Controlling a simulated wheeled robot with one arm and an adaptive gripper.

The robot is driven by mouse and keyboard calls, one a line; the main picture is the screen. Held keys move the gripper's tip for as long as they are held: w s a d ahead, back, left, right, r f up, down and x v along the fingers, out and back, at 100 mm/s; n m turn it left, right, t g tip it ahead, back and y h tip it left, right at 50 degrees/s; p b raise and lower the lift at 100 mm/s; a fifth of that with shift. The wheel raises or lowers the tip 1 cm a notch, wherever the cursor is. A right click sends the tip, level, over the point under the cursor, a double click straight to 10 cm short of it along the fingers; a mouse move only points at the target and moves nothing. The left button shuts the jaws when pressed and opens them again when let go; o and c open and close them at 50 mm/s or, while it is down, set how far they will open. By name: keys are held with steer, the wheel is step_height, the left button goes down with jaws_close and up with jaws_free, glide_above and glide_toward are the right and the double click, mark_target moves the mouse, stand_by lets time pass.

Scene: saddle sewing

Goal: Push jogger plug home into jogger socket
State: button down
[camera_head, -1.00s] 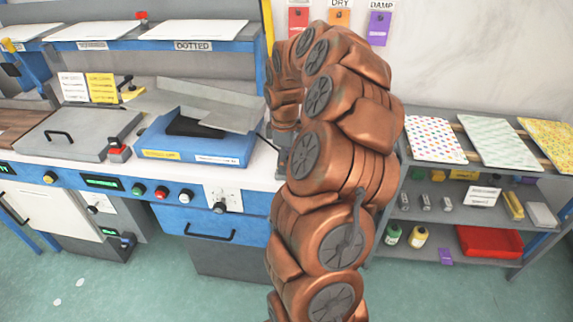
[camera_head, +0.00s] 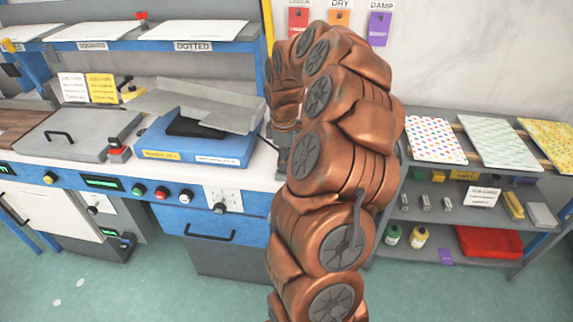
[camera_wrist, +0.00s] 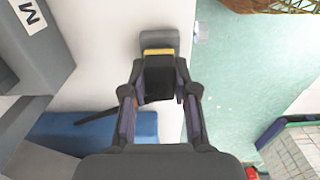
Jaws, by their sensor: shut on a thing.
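My gripper (camera_wrist: 160,92) is shut on the dark jogger plug (camera_wrist: 159,82) in the wrist view. A yellow band and a grey block, seemingly the jogger socket (camera_wrist: 158,40), show just beyond the plug. The plug is in line with the block; whether it is fully seated cannot be told. In the head view my copper arm hides most of the gripper and the plug. The blue jogger (camera_head: 215,150) with its grey tilted tray (camera_head: 205,107) stands on the bench to the left. Its blue side also shows in the wrist view (camera_wrist: 135,124), with a black cable beside it.
A grey lidded box (camera_head: 75,135) stands left of the jogger on the white bench. Buttons line the blue bench front. A shelf rack (camera_head: 470,215) with patterned sheets, bottles and a red tray (camera_head: 488,241) stands to the right. The bench edge runs close beside the socket.

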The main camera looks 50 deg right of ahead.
steer(key=shift+r+p, duration=0.3)
steer(key=shift+r, duration=1.25)
steer(key=shift+r+p, duration=0.55)
steer(key=shift+r, duration=1.35)
